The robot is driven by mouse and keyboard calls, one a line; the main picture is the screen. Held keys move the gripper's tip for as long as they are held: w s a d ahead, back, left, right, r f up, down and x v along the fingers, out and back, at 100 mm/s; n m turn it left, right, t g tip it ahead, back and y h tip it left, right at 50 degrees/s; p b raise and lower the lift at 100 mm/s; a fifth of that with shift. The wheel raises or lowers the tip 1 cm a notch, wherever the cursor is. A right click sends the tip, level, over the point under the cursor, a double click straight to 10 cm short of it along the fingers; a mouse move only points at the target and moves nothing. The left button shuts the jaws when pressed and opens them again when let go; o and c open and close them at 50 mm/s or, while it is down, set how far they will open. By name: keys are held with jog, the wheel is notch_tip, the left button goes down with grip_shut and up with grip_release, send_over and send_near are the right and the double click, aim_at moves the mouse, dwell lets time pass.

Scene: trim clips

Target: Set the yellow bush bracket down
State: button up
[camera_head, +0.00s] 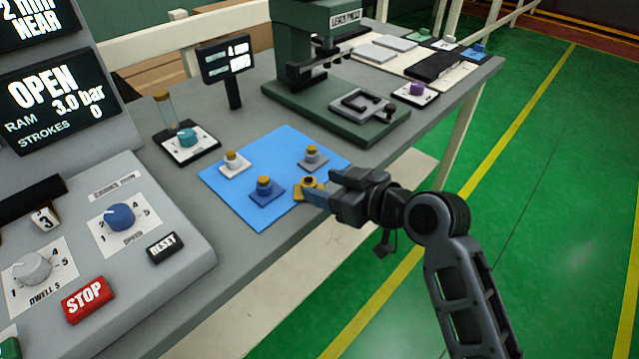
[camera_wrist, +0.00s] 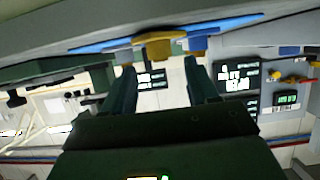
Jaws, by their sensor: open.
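The yellow bush bracket (camera_head: 300,192) is at the front right edge of the blue mat (camera_head: 238,198) on the bench, partly hidden by my gripper. It appears to rest there. My gripper (camera_head: 314,197) reaches in from the right, low over the bench edge, with its fingertips right at the bracket. In the wrist view the picture is upside down. There the jaws (camera_wrist: 159,75) are apart, and the yellow bracket (camera_wrist: 158,48) shows beyond and between the fingertips. I see no finger pressed on it.
A blue bracket (camera_head: 267,193) is close to the left, with a white bracket (camera_head: 235,166) and a grey bracket (camera_head: 312,158) farther back on the mat. The green press (camera_head: 335,112) stands behind. The control console (camera_head: 150,235) is at the left.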

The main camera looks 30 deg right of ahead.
jog(key=v, duration=0.9)
jog(key=shift+s+b, duration=0.15)
jog(key=shift+b, duration=0.3)
jog(key=s+a+f+m+h, duration=0.1)
jog(key=s+f+m+h, duration=0.1)
jog(key=s, duration=0.9)
jog(key=s+a+f+m+t+h, duration=0.1)
jog(key=s+f+m+h, duration=0.1)
jog(key=s, duration=1)
jog(key=shift+f+h, duration=0.5)
jog(key=shift+f, duration=0.25)
jog(key=shift+o, duration=0.5)
jog(key=s+a+r+t, duration=0.1)
jog(key=s+r, duration=0.3)
jog(key=s, duration=0.3)
jog(key=shift+a+y, duration=0.2)
jog(key=shift+y, duration=0.2)
jog(key=shift+r, duration=0.1)
